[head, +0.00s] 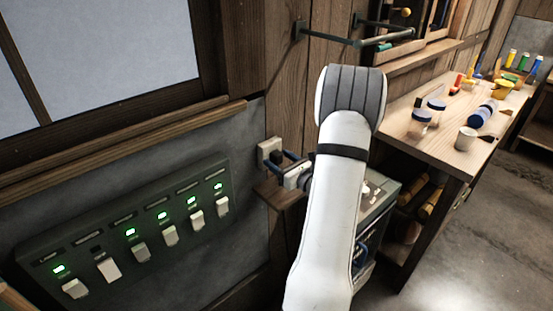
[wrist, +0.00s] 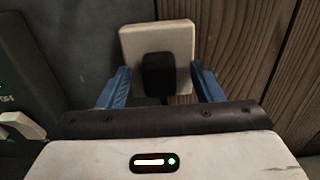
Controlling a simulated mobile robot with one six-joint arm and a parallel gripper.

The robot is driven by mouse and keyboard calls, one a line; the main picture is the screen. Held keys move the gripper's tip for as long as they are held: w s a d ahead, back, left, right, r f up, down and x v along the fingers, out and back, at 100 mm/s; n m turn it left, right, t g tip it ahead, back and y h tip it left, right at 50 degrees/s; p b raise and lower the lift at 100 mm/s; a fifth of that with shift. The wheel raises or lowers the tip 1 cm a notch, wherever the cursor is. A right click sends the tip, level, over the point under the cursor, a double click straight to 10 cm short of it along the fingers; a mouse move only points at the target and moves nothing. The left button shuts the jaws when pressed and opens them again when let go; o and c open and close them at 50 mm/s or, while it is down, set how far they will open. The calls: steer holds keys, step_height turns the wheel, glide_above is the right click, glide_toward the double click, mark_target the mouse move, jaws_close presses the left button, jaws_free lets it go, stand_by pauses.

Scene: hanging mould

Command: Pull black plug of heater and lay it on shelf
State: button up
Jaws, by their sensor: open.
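The black plug (wrist: 158,75) sits in a cream socket plate (wrist: 183,42) on the wall. A bit of dark cable shows below it in the wrist view. My gripper (wrist: 159,72) is open, with one blue finger on each side of the plug and a visible gap on both sides. In the head view my gripper (head: 284,161) reaches the socket plate (head: 266,148) from the right. The small wooden shelf (head: 277,194) is just below the socket, partly hidden by my arm. I cannot tell which thing is the heater.
A switch panel (head: 130,222) with several switches and green lights is on the wall to the left. A grey box with knobs (head: 384,197) stands behind my arm. A workbench (head: 440,150) with jars and a cup is at the right. A metal rail (head: 350,42) sticks out above.

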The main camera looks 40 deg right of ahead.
stand_by(0.3)
jaws_close()
stand_by(0.5)
steer(key=s+b, duration=0.1)
steer(key=s, duration=0.5)
steer(key=shift+d, duration=0.2)
stand_by(0.8)
